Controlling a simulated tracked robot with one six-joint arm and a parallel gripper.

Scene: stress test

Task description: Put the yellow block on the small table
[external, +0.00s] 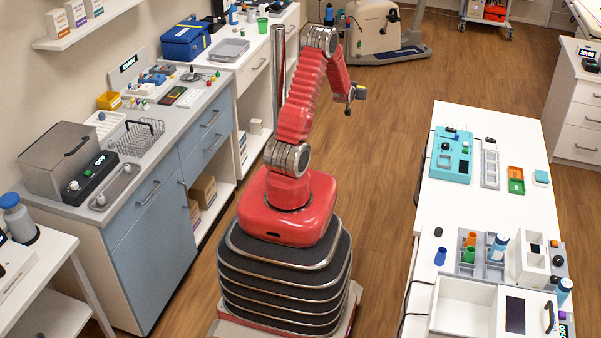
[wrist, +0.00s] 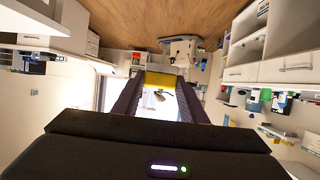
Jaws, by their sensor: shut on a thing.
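A yellow block (wrist: 160,81) sits between the two dark fingertips of my gripper (wrist: 160,86) in the wrist view. The gripper is shut on it. In the external view my gripper (external: 352,96) is held high in the air over the wooden floor, to the right of my raised red arm, well away from every table top. The block is too small there to make out clearly. A small white table (external: 50,262) stands at the lower left, partly cut off by the frame, with a blue-capped bottle (external: 17,215) on it.
A long white table (external: 487,120) at the right bears a teal device (external: 452,153), trays and cups. A blue-fronted counter (external: 155,225) with a basket and tools lines the left wall. A beige machine (external: 372,30) stands at the back. The floor (external: 395,125) between is clear.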

